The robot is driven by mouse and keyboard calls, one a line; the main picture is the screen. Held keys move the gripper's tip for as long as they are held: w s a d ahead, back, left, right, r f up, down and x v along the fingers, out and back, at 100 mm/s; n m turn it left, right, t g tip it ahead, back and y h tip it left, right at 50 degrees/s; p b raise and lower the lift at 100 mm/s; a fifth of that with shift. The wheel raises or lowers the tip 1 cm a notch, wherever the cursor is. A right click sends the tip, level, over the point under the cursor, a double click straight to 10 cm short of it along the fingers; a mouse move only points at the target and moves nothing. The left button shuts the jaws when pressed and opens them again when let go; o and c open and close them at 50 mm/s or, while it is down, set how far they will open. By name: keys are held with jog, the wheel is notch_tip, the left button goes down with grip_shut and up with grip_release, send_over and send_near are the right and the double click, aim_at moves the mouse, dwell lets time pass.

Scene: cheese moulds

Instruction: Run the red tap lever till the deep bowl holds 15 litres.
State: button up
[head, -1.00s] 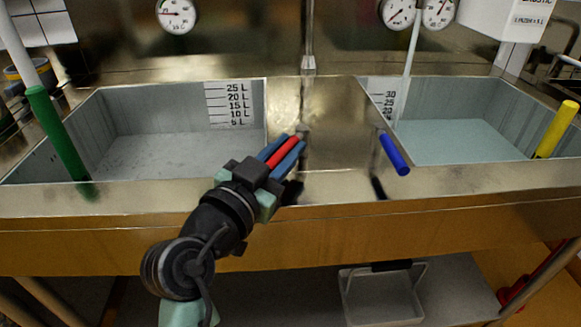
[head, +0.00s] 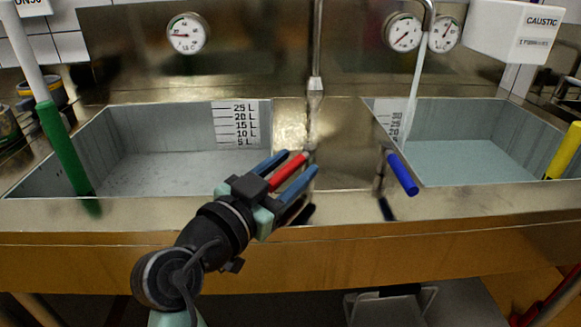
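The red tap lever (head: 288,172) sticks out near the divider between two steel bowls. My gripper (head: 300,163) has its blue fingers spread on either side of the lever, with gaps showing, so it is open around it. The left bowl (head: 60,165) has a scale (head: 236,125) from 5 to 25 L; its floor looks bare. The right bowl (head: 535,125) holds pale bluish liquid (head: 465,160). A pale strip (head: 416,85), seemingly water, runs from the spout (head: 430,14) into it. The right scale (head: 388,113) is partly hidden by the divider, so its level is unreadable.
A blue lever (head: 402,174) stands right of the red one. A green-handled pole (head: 62,145) leans in the left bowl, and a yellow handle (head: 565,150) at the right edge. Dials (head: 187,33) and a caustic box (head: 512,30) are on the wall. A bin (head: 390,305) is below.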

jog(key=v, duration=1.3)
jog(key=shift+p, duration=0.4)
dwell(2.2)
